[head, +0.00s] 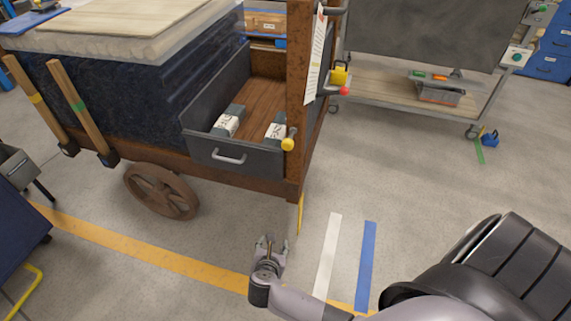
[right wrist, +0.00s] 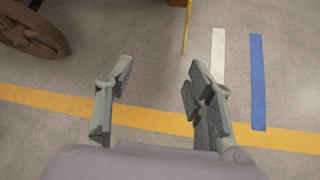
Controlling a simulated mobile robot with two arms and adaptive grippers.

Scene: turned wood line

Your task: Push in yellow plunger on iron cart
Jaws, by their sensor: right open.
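The iron cart (head: 293,182), with a rusty brown frame and a spoked wheel (head: 161,192), stands at the upper left in the head view. A yellow round-ended plunger (head: 288,144) sticks out near its corner post, beside the open drawer. My right gripper (head: 268,243) is open and empty, low over the floor in front of the cart and well below the plunger. Its two fingers (right wrist: 158,85) stand apart in the right wrist view, with only floor between them. The wheel's edge shows there too; the plunger does not. My left gripper is not in view.
The open grey drawer (head: 208,150) holds two white-labelled blocks. Two wooden handles (head: 70,88) lean at the cart's left. A grey trolley (head: 385,85) stands behind. Taped floor in front is clear.

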